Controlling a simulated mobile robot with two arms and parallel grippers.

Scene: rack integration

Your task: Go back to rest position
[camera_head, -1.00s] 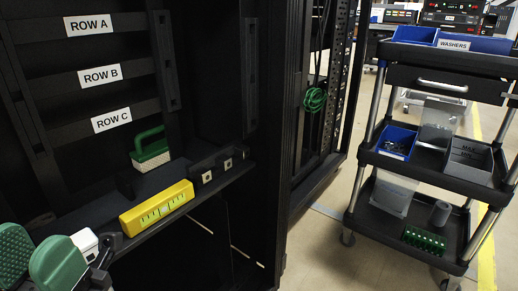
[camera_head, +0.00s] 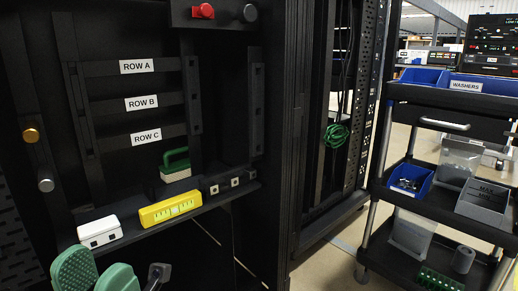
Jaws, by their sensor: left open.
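My left gripper (camera_head: 96,276) shows at the bottom left with two green pads spread apart. It is open, with nothing visible between the pads. It is in front of and below the shelf ledge in the picture, apart from the white block (camera_head: 100,232). My right gripper is not in view.
The black rack (camera_head: 286,150) has labels ROW A, ROW B and ROW C. Its ledge holds a yellow level (camera_head: 171,208) and a green-handled brush (camera_head: 175,165). A green cable coil (camera_head: 336,136) hangs to the right. A cart (camera_head: 440,205) with blue bins stands at right, with floor between.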

